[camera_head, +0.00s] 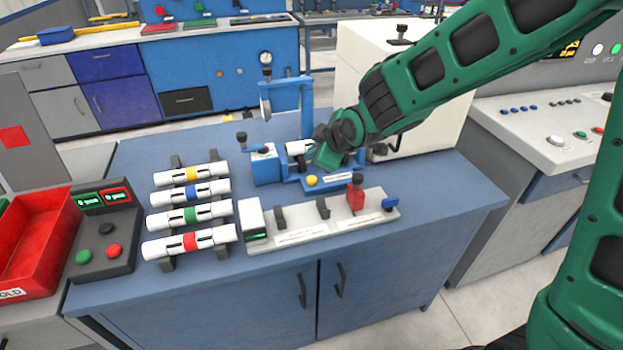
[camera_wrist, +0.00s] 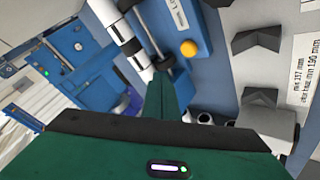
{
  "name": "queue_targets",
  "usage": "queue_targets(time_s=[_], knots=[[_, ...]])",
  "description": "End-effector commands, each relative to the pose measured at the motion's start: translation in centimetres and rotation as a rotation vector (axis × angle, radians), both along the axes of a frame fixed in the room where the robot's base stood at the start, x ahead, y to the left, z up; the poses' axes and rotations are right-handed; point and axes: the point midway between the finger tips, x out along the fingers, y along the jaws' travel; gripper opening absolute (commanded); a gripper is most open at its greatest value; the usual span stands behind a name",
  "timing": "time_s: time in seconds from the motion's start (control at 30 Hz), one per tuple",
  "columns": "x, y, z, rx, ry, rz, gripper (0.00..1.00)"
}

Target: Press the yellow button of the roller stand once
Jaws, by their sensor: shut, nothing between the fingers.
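The yellow button (camera_head: 311,181) sits on the front of the blue roller stand (camera_head: 268,169). It also shows in the wrist view (camera_wrist: 188,48), on the blue base. A white pipe (camera_head: 297,147) with a dark band lies on the stand's rollers; in the wrist view the pipe (camera_wrist: 127,42) runs beside the button. My green gripper (camera_head: 326,156) is above the stand, behind and slightly right of the button in the head view, apart from it. Its fingers (camera_wrist: 166,100) are shut and empty. They hide part of the stand in the head view.
Several white pipes with coloured bands (camera_head: 191,214) rest on a rack at left. A white gauge fixture (camera_head: 320,222) with a red clamp (camera_head: 355,196) stands in front. A blue post with a dial (camera_head: 266,62) rises behind. A red bin (camera_head: 32,240) and black button box (camera_head: 103,243) are left.

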Motion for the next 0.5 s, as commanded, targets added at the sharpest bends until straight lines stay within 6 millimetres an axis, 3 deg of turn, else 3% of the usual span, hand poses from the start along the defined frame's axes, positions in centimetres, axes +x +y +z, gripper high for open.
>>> queue_targets(time_s=[0.3,0.5], knots=[[0.0,0.0,-3.9,-0.001,0.003,0.000,0.00],[0.0,0.0,-5.0,0.000,0.001,0.001,0.00]])
